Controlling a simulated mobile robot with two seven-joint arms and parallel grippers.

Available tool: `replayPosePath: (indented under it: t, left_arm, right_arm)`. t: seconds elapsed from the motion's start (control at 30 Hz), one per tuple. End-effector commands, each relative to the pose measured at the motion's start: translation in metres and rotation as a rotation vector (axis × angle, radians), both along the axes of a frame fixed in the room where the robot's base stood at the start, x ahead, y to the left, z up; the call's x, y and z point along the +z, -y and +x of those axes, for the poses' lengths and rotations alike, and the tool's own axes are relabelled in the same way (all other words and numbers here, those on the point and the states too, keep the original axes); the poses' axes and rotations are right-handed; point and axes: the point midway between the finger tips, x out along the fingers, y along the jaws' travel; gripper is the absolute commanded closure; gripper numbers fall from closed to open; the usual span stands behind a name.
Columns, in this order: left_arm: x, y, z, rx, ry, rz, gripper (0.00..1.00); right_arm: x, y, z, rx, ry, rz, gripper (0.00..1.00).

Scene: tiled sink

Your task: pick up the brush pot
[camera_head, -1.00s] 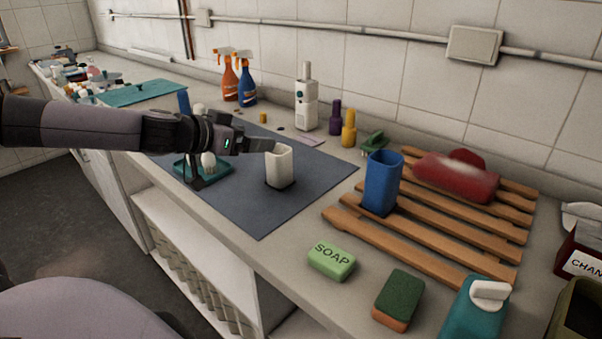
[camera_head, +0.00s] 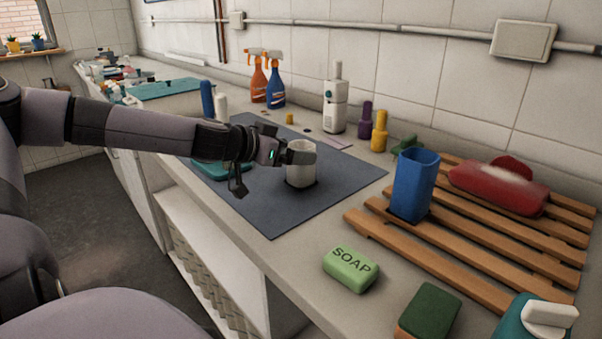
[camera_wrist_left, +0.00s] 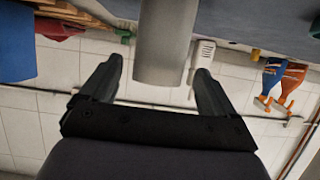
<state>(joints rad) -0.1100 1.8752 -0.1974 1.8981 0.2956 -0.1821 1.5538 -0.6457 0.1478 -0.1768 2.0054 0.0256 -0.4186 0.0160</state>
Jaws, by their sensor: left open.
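The white pot (camera_head: 300,177), which I take as the brush pot, stands upright on the dark blue-grey mat (camera_head: 276,214). In the left wrist view, which is upside down, the pot (camera_wrist_left: 163,42) reaches between the open fingers of my left gripper (camera_wrist_left: 158,68), with a visible gap on each side. Its inside is not visible. My right gripper is not in view.
A teal tray (camera_head: 207,171) lies under my left forearm. Green soap (camera_head: 350,270) lies in front. Spray bottles (camera_head: 274,85) stand behind.

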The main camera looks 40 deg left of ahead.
Motion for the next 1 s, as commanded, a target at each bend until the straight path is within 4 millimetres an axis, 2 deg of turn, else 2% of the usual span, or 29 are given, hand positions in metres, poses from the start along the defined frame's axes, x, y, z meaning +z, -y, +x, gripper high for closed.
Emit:
replayPosePath:
  t: [0.27,0.6,0.8,1.0]
  left_arm:
    - [-0.010,0.001,0.008,0.000,-0.003,0.002,0.11]
    - [-0.024,0.004,0.028,0.000,-0.003,0.003,0.11]
    - [-0.027,0.005,0.041,0.001,-0.001,0.004,0.11]
    - [-0.027,0.006,0.045,0.000,0.000,0.001,0.11]
  right_arm:
    - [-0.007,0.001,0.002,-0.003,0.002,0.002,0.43]
    - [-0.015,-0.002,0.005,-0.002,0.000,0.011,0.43]
    - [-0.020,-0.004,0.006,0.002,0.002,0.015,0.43]
    - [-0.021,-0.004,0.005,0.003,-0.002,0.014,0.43]
